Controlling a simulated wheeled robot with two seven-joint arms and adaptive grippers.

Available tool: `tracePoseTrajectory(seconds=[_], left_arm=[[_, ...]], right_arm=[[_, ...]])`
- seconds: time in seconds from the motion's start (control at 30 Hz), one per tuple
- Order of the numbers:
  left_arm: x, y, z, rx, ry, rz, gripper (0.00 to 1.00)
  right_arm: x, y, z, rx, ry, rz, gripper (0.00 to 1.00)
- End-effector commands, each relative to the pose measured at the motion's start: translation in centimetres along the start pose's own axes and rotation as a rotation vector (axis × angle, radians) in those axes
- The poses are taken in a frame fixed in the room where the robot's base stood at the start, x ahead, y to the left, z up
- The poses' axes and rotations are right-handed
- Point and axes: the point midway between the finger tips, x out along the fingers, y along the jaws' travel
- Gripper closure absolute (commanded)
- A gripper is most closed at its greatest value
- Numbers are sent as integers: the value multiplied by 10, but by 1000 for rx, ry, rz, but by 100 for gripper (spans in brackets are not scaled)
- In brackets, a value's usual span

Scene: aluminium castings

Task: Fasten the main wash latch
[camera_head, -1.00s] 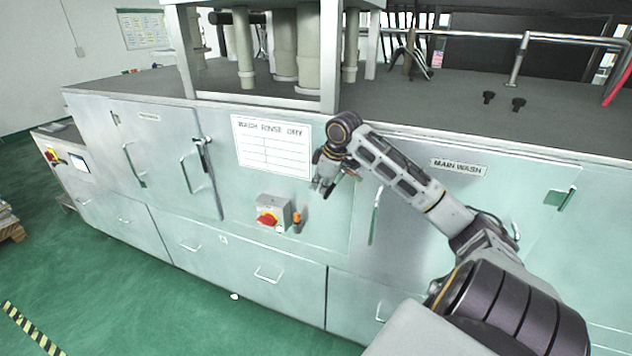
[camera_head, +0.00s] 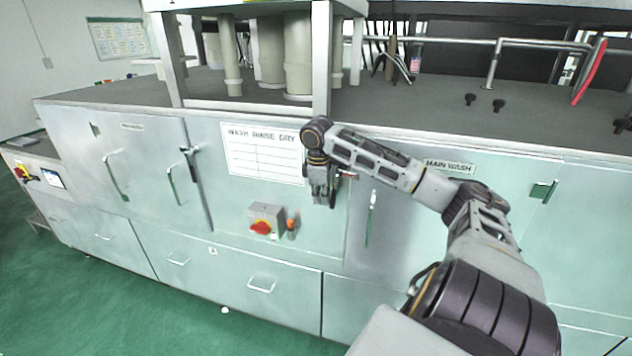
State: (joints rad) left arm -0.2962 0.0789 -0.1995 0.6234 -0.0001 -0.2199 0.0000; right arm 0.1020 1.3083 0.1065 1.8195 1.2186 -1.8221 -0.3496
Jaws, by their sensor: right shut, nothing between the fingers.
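The main wash door (camera_head: 410,235) is on the front of the pale green washing machine, under a "MAIN WASH" label (camera_head: 449,167). A tall handle (camera_head: 370,220) stands near its left edge. A small latch-like part (camera_head: 346,175) shows just right of my right gripper, partly hidden by it; I cannot tell its position or whether they touch. My right gripper (camera_head: 321,201) is shut and empty, fingers pointing down, in front of the panel left of the door. My right forearm crosses the door's upper part. My left gripper is not in view.
A paper chart (camera_head: 262,153) is on the panel. Another door (camera_head: 145,170) has a dark latch (camera_head: 189,160). Green floor (camera_head: 130,310) is free in front.

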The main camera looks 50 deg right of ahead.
Motion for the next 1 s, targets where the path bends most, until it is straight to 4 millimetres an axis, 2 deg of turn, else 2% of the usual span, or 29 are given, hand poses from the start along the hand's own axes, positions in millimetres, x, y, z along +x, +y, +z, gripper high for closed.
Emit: tracePoseTrajectory(seconds=[0.4, 1.0], left_arm=[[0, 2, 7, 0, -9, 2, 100], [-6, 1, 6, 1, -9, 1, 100]], right_arm=[[0, -1, 3, -2, -10, -1, 100], [-2, 0, 2, 0, -9, -2, 100]])
